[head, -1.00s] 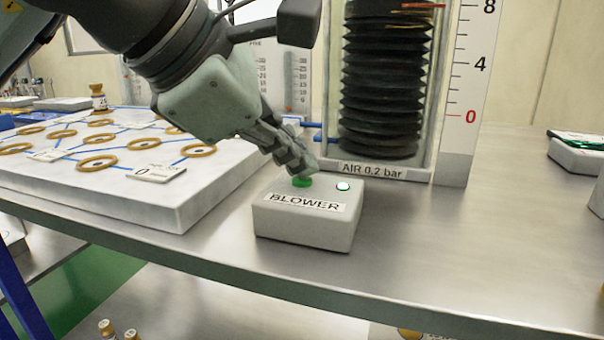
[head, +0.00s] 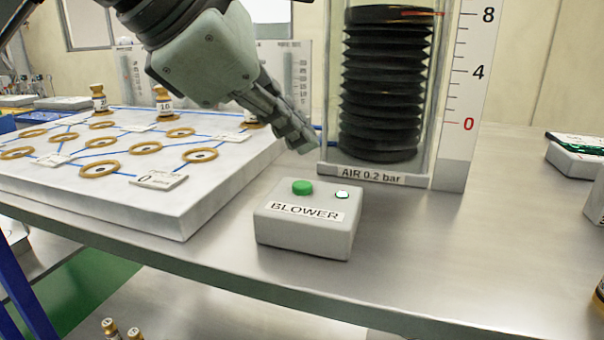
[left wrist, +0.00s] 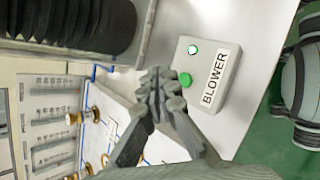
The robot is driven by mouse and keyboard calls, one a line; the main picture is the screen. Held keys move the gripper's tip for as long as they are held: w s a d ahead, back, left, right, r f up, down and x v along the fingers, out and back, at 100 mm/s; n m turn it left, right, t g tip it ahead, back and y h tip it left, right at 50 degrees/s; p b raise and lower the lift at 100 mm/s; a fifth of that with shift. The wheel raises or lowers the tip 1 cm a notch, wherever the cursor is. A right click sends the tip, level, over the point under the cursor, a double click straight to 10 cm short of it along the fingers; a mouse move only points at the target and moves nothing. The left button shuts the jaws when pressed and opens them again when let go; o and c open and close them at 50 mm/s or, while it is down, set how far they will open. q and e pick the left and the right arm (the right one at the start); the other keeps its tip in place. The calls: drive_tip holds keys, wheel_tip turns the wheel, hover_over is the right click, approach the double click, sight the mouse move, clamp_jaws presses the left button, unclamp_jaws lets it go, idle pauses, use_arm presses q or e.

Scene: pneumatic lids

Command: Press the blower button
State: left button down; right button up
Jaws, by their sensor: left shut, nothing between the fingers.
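The blower box (head: 308,239) is a grey block labelled BLOWER near the front edge of the table. Its green button (head: 302,187) stands uncovered on top, with a small pale lamp (head: 342,194) to its right. In the left wrist view the button (left wrist: 185,79) and a lit green-white lamp (left wrist: 193,49) both show. My left gripper (head: 308,147) is shut and empty. It is raised above and behind the button, clear of it. It also shows in the left wrist view (left wrist: 161,80). My right gripper is not in view.
A clear cylinder with black bellows (head: 385,90), marked AIR 0.2 bar, stands close behind the box beside a scale (head: 466,80). A white board (head: 190,205) with several brass rings lies to the left. The table's right side (head: 450,240) is largely clear.

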use_arm(q)
drive_tip(key=shift+r+p, duration=0.55)
drive_tip(key=shift+r, duration=0.8)
